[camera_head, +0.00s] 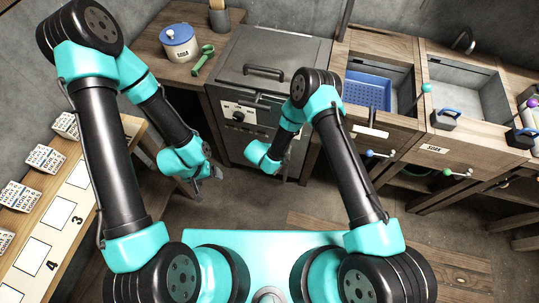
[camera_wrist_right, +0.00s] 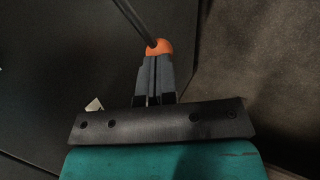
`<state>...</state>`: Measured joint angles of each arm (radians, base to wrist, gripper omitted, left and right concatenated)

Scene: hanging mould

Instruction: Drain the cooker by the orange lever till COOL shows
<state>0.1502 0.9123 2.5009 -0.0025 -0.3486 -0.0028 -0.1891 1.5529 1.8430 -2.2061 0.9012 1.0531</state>
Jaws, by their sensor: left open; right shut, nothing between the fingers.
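The cooker (camera_head: 268,85) is a dark grey metal cabinet with a handled lid, behind my grippers in the head view. The orange lever's knob (camera_wrist_right: 160,47), on a thin dark rod, shows in the right wrist view. My right gripper (camera_wrist_right: 155,60) is shut and empty, its tips right at the knob; I cannot tell whether they touch. In the head view the lever is hidden behind my right arm. My left gripper (camera_head: 214,172) is open and empty, left of the cooker's front.
A wooden table at the back left holds a white-and-blue pot (camera_head: 180,43) and a green tool (camera_head: 203,60). To the right stand a blue basket (camera_head: 367,90) and a sink (camera_head: 470,88) with coloured levers. A card shelf (camera_head: 60,215) runs along the left. Floor between is clear.

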